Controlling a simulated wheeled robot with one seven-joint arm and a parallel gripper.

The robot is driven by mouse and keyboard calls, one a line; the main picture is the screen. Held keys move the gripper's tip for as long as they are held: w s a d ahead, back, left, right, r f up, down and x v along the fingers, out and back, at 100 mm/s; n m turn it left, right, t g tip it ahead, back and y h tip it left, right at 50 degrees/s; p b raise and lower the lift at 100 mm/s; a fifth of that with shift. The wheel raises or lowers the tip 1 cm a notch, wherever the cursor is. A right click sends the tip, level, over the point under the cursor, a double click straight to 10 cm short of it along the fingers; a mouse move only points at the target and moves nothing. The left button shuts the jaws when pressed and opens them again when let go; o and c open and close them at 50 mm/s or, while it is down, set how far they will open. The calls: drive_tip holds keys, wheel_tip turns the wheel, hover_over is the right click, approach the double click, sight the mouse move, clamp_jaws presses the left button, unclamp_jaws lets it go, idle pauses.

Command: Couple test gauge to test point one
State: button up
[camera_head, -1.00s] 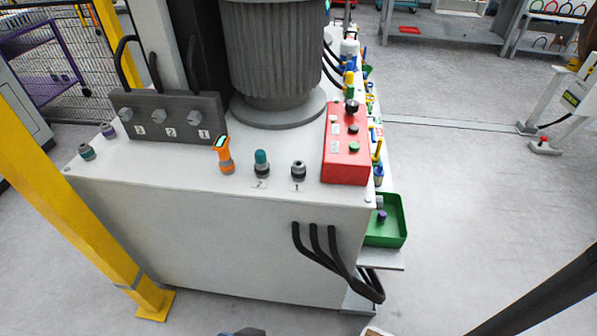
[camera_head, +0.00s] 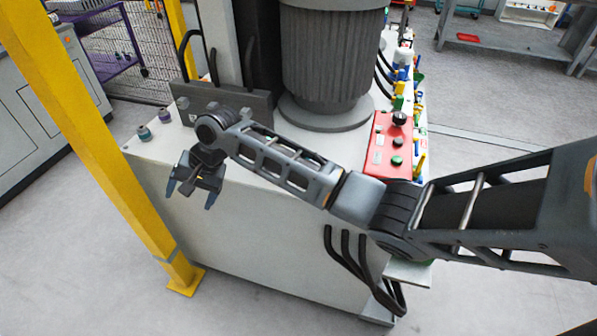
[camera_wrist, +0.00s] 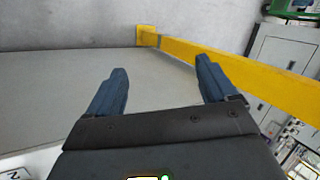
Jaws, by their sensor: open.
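My gripper (camera_head: 190,195) is open and empty, its fingers pointing down over the front left part of the white cabinet (camera_head: 240,235). In the wrist view my gripper (camera_wrist: 162,72) shows two blue fingers spread apart with nothing between them. A lit green and white patch (camera_wrist: 148,178) at the bottom edge of that view looks like the test gauge's display; the rest of it is cut off. In the head view my arm hides the orange gauge and the front test points.
A dark block (camera_head: 262,104) with hoses stands behind my gripper. Two capped fittings (camera_head: 144,131) sit at the cabinet's left corner. A red control box (camera_head: 379,150) is at the right, close to my arm. A yellow post (camera_head: 105,150) rises left of the cabinet.

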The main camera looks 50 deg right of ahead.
drive_tip(key=d+r+m+g+h, duration=0.1)
drive_tip(key=d+r, duration=0.1)
drive_tip(key=d, duration=0.6)
drive_tip(key=s+d+r+m+g+h, duration=0.1)
drive_tip(key=d+r+g, duration=0.1)
drive_tip(key=d, duration=0.6)
drive_tip(key=s+d+r+m+g+h+p, duration=0.1)
drive_tip(key=d+r, duration=0.3)
drive_tip(key=d, duration=0.4)
drive_tip(key=shift+s+d+r+m+h, duration=0.1)
drive_tip(key=shift+s+r+m+h, duration=0.15)
drive_tip(key=shift+m+h, duration=0.2)
drive_tip(key=shift+f, duration=0.1)
wheel_tip(320, 180, down, 5)
drive_tip(key=b, duration=0.3)
drive_tip(key=shift+b, duration=0.4)
drive_tip(key=shift+f+b, duration=0.3)
drive_tip(key=shift+f, duration=1.65)
drive_tip(key=shift+p, duration=0.9)
